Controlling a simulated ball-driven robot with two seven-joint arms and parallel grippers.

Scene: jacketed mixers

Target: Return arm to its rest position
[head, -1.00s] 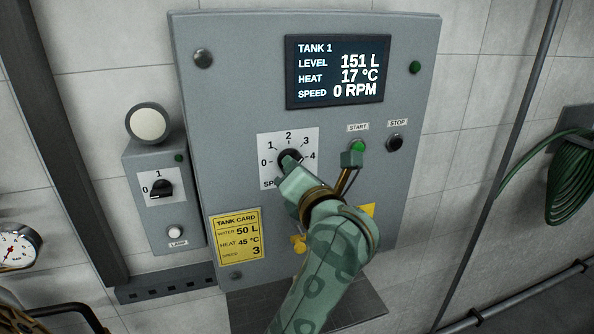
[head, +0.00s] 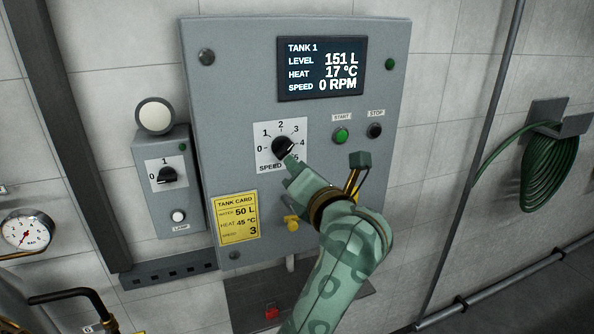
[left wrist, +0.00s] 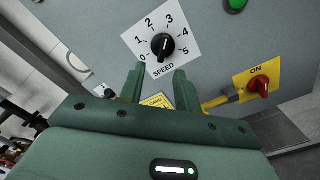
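My left gripper (head: 290,163) is in front of the grey control panel (head: 232,120), just below and right of the black speed knob (head: 283,147). In the left wrist view its two fingers (left wrist: 159,84) stand apart with nothing between them. The knob (left wrist: 162,46) is beyond the fingertips there, on its white dial numbered 0 to 5. I cannot tell for sure which number it points to. In the head view, my left arm and gripper hide part of the panel's lower right. My right gripper is not in view.
The display (head: 321,69) reads 151 L, 17 °C and 0 RPM. The green START button (head: 341,135) and black STOP button (head: 376,130) sit at upper right. A yellow tank card (head: 237,218) and a small switch box (head: 165,190) are left. A green hose (head: 549,175) hangs right.

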